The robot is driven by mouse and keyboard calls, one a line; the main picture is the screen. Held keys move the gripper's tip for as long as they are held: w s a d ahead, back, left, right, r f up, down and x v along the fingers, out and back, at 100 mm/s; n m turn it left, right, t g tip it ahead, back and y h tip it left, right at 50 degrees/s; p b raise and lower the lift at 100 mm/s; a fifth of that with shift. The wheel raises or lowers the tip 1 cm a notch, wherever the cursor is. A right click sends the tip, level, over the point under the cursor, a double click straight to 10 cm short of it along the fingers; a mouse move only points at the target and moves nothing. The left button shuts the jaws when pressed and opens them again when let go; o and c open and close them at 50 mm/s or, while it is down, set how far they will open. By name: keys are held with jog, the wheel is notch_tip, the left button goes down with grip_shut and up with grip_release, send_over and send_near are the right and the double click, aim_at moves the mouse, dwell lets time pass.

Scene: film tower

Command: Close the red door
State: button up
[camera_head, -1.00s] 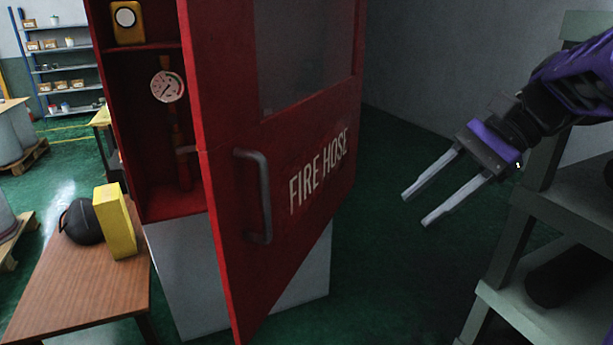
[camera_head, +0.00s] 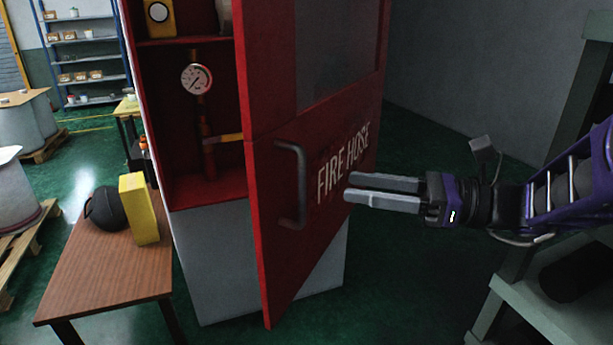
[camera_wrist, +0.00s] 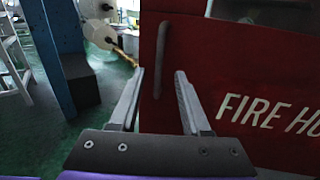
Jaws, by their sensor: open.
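The red door (camera_head: 322,222) of the fire hose cabinet stands open, showing "FIRE HOSE" lettering, a window in its upper part and a grey bar handle (camera_head: 296,186) near its free edge. My gripper (camera_head: 348,188) is open and empty, in front of the lettering to the right of the handle. In the wrist view the door (camera_wrist: 222,75) fills the right side. The handle (camera_wrist: 162,62) shows there beyond and between the fingertips (camera_wrist: 160,72). The fingers do not appear to hold anything. Whether they touch the door cannot be told.
The red cabinet (camera_head: 188,117) holds a gauge (camera_head: 197,78) and pipe above a white base (camera_head: 207,265). A wooden table (camera_head: 112,277) with a yellow box (camera_head: 139,209) and dark round object (camera_head: 104,209) stands left. A grey shelf rack (camera_head: 545,268) stands right.

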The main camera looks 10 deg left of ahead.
send_over(302, 219)
jog(key=shift+w+a, duration=0.15)
jog(key=shift+w, duration=0.15)
jog(key=shift+c, duration=0.3)
grip_shut()
dwell(1.1)
